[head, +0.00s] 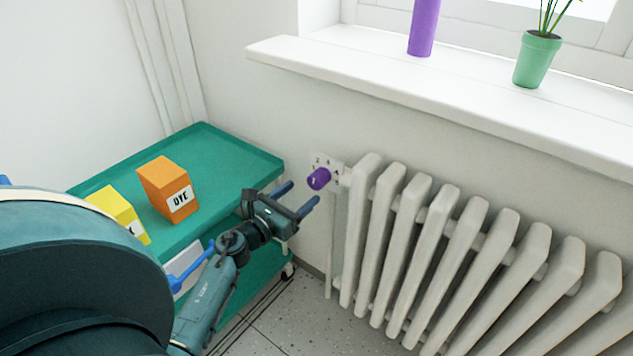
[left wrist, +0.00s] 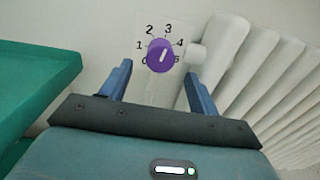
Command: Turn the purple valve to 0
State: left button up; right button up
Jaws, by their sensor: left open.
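The purple valve (head: 318,179) is a round knob on a white number plate (head: 326,163) at the left end of the radiator. In the left wrist view the purple valve (left wrist: 160,56) shows a white mark slanting to the upper right, roughly toward 3 or between 3 and 4. The digits 0 to 5 run around it, with 0 at the lower left partly hidden by the knob. My left gripper (head: 303,193) is open and empty, just short of the valve. Its blue fingers point at the valve, one to each side in the left wrist view. My right gripper is out of view.
The ribbed white radiator (head: 440,240) stands right of the valve. A green cart (head: 220,150) to the left carries an orange dye box (head: 165,185) and a yellow box (head: 115,208). The white windowsill (head: 440,95) juts out above the radiator.

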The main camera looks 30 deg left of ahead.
aim_at(313, 184)
pick_arm(q)
jog(key=w, duration=0.6)
jog(key=shift+w+d, duration=0.35)
jog(key=shift+w, duration=0.05)
jog(key=c, duration=1)
jog(key=shift+o, duration=0.2)
